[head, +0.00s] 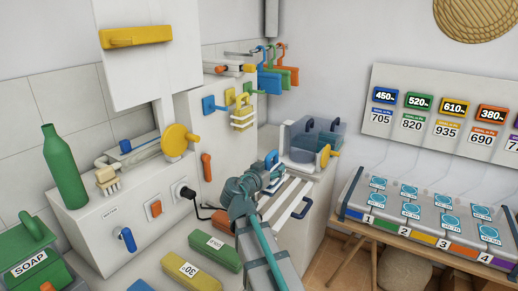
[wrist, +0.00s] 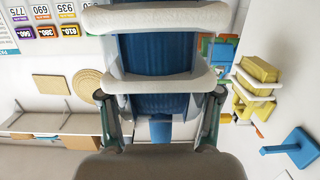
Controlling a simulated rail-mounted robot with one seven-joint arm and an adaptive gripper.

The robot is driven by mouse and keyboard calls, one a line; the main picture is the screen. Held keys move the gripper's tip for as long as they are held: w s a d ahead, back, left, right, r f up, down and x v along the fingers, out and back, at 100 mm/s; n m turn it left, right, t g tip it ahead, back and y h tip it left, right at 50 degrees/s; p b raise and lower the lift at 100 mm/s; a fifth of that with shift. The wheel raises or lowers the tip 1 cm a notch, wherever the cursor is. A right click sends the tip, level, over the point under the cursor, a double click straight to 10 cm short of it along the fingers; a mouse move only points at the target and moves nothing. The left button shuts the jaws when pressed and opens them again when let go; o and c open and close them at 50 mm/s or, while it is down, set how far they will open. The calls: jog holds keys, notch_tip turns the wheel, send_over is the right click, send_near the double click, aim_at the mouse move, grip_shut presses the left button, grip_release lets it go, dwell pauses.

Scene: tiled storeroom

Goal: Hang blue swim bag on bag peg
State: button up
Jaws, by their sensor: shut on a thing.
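The blue swim bag (wrist: 160,55), blue with pale bands, fills the upper middle of the wrist view. My gripper (wrist: 161,105) is shut on it, with one finger on each side. In the head view my gripper (head: 266,176) holds the bag (head: 272,158) in the air in front of the white cabinet, largely hiding it. A blue peg (head: 208,104) on a square plate sticks out of the cabinet front, up and left of the bag, and is empty. It also shows at the right of the wrist view (wrist: 298,147). The bag is apart from it.
A yellow-and-white bag (head: 243,115) hangs right of the blue peg. Blue, orange and green items (head: 277,76) hang behind. An orange handle (head: 206,167) and a black plug (head: 187,192) project from nearby fronts. A clear bin (head: 318,138) stands right.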

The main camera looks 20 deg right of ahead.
jog(key=w+a+r+p, duration=0.2)
jog(key=w+r, duration=0.3)
jog(key=r, duration=0.3)
jog(key=w+a+r+n+p, duration=0.1)
jog(key=w+a+r+p, duration=0.2)
jog(key=w+r, duration=0.2)
notch_tip(320, 180, up, 3)
jog(key=shift+w+f+g+h, duration=0.1)
jog(key=shift+w+g+h, duration=0.2)
jog(key=shift+n, duration=0.3)
jog(key=shift+w+a+f+p, duration=0.1)
jog(key=shift+w+a+p, duration=0.6)
jog(key=shift+w, duration=0.45)
jog(key=shift+w+a+f+p, duration=0.15)
jog(key=shift+w+a+p, duration=0.35)
jog(key=shift+w+a, duration=0.55)
jog(key=shift+w+a+f+p, duration=0.1)
jog(key=shift+w+a+p, duration=0.55)
jog(key=shift+w, duration=0.55)
jog(key=shift+w+a+f+b, duration=0.25)
jog(key=shift+f+b, duration=0.15)
jog(key=shift+b, duration=0.4)
jog(key=shift+w+a+f+b, duration=0.25)
jog(key=shift+f+b, duration=0.15)
jog(key=shift+b, duration=0.4)
jog(key=o, duration=1.5)
